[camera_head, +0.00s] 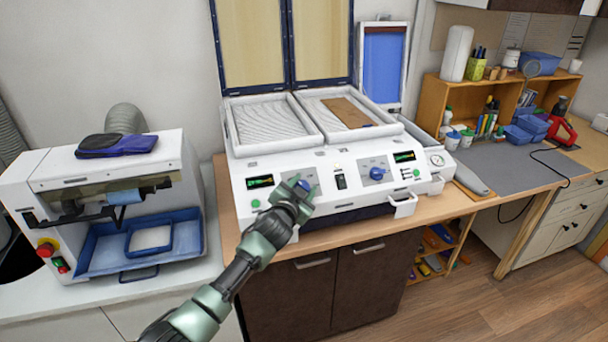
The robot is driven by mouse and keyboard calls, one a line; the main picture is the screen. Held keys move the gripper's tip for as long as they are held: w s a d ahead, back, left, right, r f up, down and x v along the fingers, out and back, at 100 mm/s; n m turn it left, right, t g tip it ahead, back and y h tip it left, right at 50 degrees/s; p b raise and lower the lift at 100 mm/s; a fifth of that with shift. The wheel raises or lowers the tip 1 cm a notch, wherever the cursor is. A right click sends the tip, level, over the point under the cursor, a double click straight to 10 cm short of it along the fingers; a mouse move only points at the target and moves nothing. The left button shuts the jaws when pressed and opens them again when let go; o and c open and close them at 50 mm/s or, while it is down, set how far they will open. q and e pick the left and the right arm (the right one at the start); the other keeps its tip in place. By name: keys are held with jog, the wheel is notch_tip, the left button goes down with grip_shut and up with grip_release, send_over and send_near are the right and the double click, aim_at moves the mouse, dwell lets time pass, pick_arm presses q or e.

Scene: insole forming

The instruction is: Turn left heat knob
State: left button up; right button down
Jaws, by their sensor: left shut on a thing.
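The white forming machine (330,213) stands on a wooden counter with its two lids raised. Its left heat knob (304,184) is blue and sits on the front panel, right of the left green display (260,182). My left gripper (299,187) is at this knob and shut on it, and its fingers partly hide the knob. The right heat knob (377,173) is blue and free, next to the right display (404,157). My right gripper is not in view.
A white machine with a blue tray (110,259) stands at the left, with a dark blue insole (117,145) on top. A black switch (341,182) lies between the knobs. A white handle (405,206) juts from the machine's front right. A grey mat (510,165) lies at the right.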

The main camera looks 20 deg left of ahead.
pick_arm(q)
jog(key=m, duration=0.1)
jog(key=m+h, duration=0.1)
jog(key=m+g+h, duration=0.1)
jog(key=shift+w+a+r, duration=0.1)
jog(key=shift+a+r, duration=0.15)
jog(key=shift+a, duration=0.05)
jog(key=shift+m+g+h, duration=0.7)
jog(key=shift+m, duration=0.4)
jog(key=m+g+h+b, duration=0.1)
jog(key=m+b, duration=0.1)
jog(key=shift+f+b, duration=0.15)
jog(key=shift+b, duration=0.25)
jog(key=shift+m+g+h+b, duration=0.4)
jog(key=shift+m+g+b, duration=0.4)
jog(key=shift+b, duration=0.45)
jog(key=shift+d, duration=0.1)
jog(key=o, duration=1.4)
jog(key=shift+w, duration=0.15)
